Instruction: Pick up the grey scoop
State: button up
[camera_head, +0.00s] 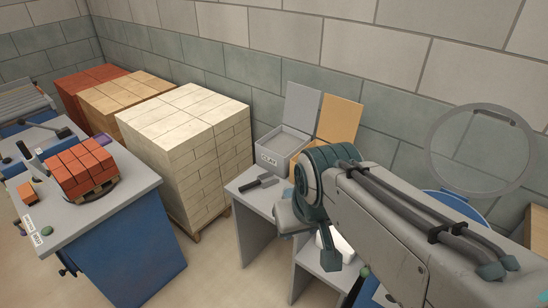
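A small grey scoop (260,182) with a dark handle lies on the grey table (249,203), near its left edge and in front of an open grey box marked CLAY (285,147). My arm comes in from the right and bends down over the right part of this table. The arm is to the right of the scoop and apart from it in the picture. My gripper cannot be made out; the arm's lower end is largely hidden behind its own links.
Pallet stacks of cream (196,150), tan (122,98) and red blocks (88,84) stand along the wall. Floor shows between bench and table.

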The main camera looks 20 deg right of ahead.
aim_at(267, 179)
jog(key=u, duration=0.95)
jog(key=i, duration=1)
jog(key=z, duration=3.4)
